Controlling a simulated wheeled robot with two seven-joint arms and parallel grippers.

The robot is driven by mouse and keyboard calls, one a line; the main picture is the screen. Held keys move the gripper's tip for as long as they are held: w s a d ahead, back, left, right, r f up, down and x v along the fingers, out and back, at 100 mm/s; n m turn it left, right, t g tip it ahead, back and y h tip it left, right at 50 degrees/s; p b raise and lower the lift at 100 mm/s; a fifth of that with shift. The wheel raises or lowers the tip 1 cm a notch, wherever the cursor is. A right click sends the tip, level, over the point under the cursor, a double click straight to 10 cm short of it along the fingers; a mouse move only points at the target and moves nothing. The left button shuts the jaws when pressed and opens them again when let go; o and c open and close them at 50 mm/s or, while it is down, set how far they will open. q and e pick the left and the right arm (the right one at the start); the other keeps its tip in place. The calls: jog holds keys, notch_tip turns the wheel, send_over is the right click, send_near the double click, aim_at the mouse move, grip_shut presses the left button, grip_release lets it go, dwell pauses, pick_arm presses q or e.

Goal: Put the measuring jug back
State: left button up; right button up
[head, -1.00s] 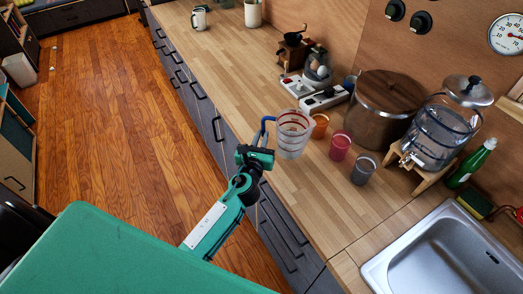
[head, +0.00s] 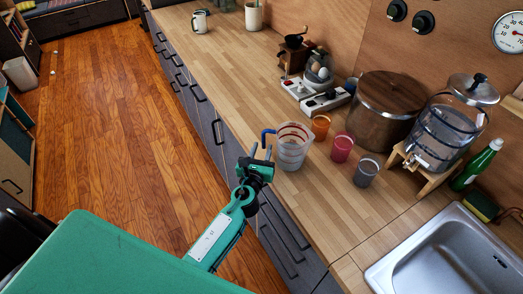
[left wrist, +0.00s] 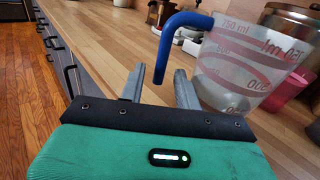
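The measuring jug (head: 291,150) is clear with red markings and a blue handle. It stands upright on the wooden counter (head: 300,205), left of the coloured cups. In the left wrist view the jug (left wrist: 232,65) is at the upper right, and its blue handle (left wrist: 180,30) hangs down at the gap between the fingers. My left gripper (head: 261,156) is at the handle side of the jug. Its fingers (left wrist: 158,88) are apart, with clear space on both sides of the handle's lower end. My right gripper is not in view.
Orange (head: 321,127), pink (head: 342,146) and grey (head: 366,171) cups stand in a row right of the jug. A sink (head: 440,255) lies at lower right. The counter's front strip is clear.

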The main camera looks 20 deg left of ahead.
pick_arm(q)
jog(key=shift+r, duration=0.15)
jog(key=s+d+b, duration=0.1)
jog(key=s+b, duration=0.1)
jog(key=s, duration=1)
jog(key=shift+d, duration=0.4)
